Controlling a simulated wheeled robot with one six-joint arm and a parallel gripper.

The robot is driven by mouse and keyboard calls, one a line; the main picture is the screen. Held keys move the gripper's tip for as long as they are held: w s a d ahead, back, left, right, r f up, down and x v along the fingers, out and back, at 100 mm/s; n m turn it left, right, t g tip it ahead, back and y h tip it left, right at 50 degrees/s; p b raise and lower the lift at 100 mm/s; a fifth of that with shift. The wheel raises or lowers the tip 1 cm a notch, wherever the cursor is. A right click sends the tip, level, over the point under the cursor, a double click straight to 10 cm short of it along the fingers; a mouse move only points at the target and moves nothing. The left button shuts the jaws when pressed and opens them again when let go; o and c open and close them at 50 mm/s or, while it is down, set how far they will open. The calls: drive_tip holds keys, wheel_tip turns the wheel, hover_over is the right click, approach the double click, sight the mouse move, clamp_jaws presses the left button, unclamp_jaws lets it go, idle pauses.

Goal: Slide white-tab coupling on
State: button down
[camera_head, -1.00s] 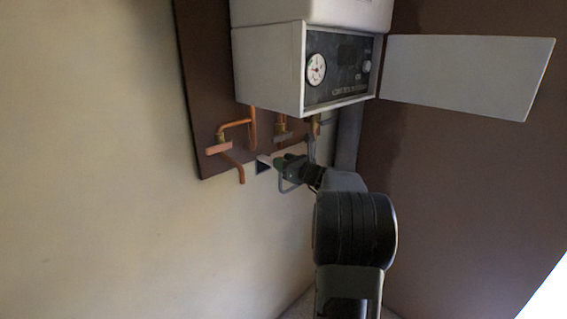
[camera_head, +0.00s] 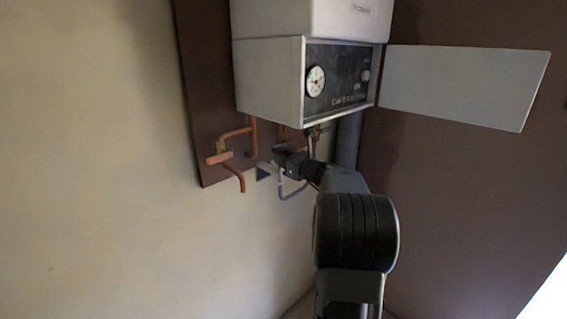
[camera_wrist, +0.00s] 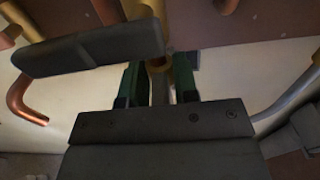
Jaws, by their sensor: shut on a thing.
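My gripper (camera_wrist: 159,88) has two green fingers, closed around a narrow brass and grey piece (camera_wrist: 159,68) under the boiler. This piece looks like the coupling, but no white tab can be made out on it. Its upper end lies close below a brass-coloured pipe (camera_wrist: 147,12) in the wrist view; I cannot tell whether they touch. A dark grey bar (camera_wrist: 88,47) crosses in front of that pipe, left of the fingers. In the head view my gripper (camera_head: 284,158) is small and dark beneath the boiler, and the held piece is hidden.
The white boiler (camera_head: 268,76) hangs above, its grey flap (camera_head: 465,85) open to the right. A copper pipe with a valve (camera_head: 222,158) stands left of my gripper. A curved grey pipe (camera_wrist: 292,94) is to the right. Bare wall (camera_head: 90,160) lies left.

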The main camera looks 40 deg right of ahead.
drive_tip(key=c, duration=1.1)
unclamp_jaws()
drive_tip(key=shift+r, duration=0.25)
drive_tip(key=shift+s, duration=0.1)
drive_tip(key=s+b, duration=0.1)
drive_tip(key=s, duration=0.3)
drive_tip(key=s+d+b, duration=0.1)
drive_tip(key=s, duration=0.4)
drive_tip(key=s+d+b, duration=0.1)
drive_tip(key=s, duration=0.3)
drive_tip(key=shift+s+d, duration=0.2)
drive_tip(key=shift+d, duration=0.05)
